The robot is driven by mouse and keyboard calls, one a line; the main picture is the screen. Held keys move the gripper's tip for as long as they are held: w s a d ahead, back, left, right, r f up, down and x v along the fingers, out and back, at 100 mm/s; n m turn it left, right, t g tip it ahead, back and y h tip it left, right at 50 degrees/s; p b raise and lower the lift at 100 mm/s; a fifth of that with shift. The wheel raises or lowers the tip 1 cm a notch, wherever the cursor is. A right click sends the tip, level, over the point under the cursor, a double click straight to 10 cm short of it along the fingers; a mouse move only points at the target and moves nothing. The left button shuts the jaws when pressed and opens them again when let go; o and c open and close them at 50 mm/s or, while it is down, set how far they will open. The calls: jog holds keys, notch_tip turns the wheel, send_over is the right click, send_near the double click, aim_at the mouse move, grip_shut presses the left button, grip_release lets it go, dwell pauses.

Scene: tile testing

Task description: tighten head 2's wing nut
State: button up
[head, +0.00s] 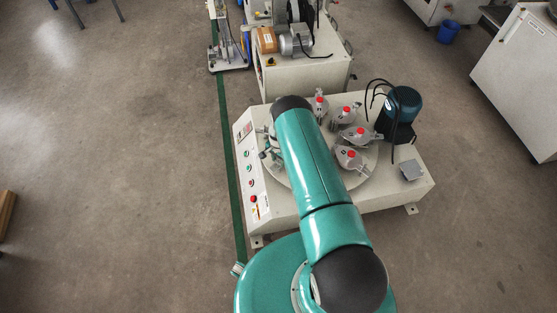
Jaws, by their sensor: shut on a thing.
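Several grey heads with red caps stand around a round plate (371,160) on the machine. In the head view I see one at the back (318,105), one at back right (346,113), one at right (361,135) and one at front right (350,158). Grey metal parts (269,147) show at the plate's left side, beside my arm; I cannot tell what they belong to. My teal arm covers the plate's left and middle. My gripper is hidden behind it. Head numbers and the wing nut cannot be made out.
The pale machine (405,190) has a control panel (250,170) at left, a dark teal motor (403,104) at back right and a grey box (411,170). Another bench (300,80) stands behind. A white cabinet (522,75) is at right.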

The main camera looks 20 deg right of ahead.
jog(key=shift+m, duration=1)
jog(key=o, duration=1)
notch_tip(320, 180, up, 14)
jog(key=shift+f, duration=0.1)
